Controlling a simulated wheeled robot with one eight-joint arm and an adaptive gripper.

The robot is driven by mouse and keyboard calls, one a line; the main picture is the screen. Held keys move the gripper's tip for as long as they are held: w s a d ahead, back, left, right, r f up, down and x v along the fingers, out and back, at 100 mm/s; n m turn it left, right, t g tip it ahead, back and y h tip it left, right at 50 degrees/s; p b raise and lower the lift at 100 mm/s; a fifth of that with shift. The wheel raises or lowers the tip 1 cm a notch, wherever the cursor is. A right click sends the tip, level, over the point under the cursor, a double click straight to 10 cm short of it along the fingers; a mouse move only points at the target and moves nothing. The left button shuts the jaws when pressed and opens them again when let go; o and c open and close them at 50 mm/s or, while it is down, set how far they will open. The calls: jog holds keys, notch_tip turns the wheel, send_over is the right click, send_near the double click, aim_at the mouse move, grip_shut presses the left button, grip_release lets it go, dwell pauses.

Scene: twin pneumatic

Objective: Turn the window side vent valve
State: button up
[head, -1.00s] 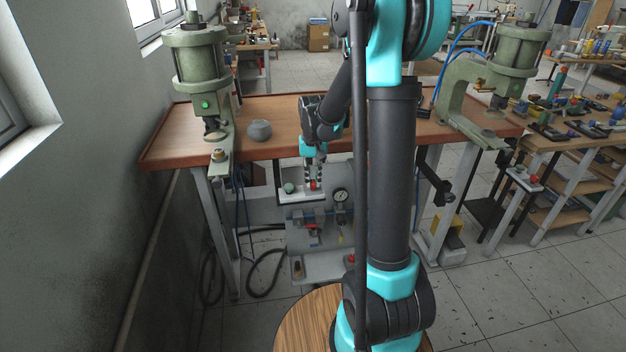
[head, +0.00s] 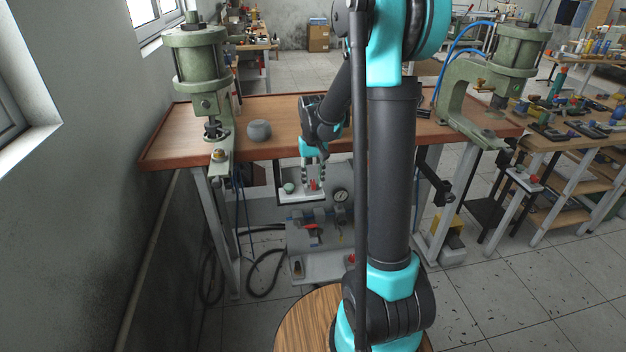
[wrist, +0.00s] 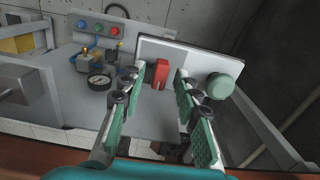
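A red upright lever (wrist: 160,74) stands on a white panel (wrist: 208,65) beneath the workbench, beside a round green knob (wrist: 224,86). In the head view the lever (head: 313,185) and green knob (head: 289,187) show small below my gripper (head: 315,168). In the wrist view the fingers of my gripper (wrist: 162,75) are spread on both sides of the lever, with gaps visible, and hold nothing. A second red handle (head: 312,227) is on the lower grey panel. No label shows which is the vent valve.
The wooden bench (head: 275,110) carries a green press on the window side (head: 200,60) and another at right (head: 505,55). A pressure gauge (head: 341,195) is right of the lever. Bench legs and hoses flank the panels.

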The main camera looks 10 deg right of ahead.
aim_at(313, 182)
notch_tip(313, 182, up, 12)
dwell(0.8)
jog(key=s+d+f+t, duration=0.2)
jog(key=s+f, duration=0.5)
jog(key=s, duration=0.4)
jog(key=s+d+f+t, duration=0.2)
jog(key=s+f, duration=0.5)
jog(key=s, duration=0.4)
jog(key=shift+s, duration=0.15)
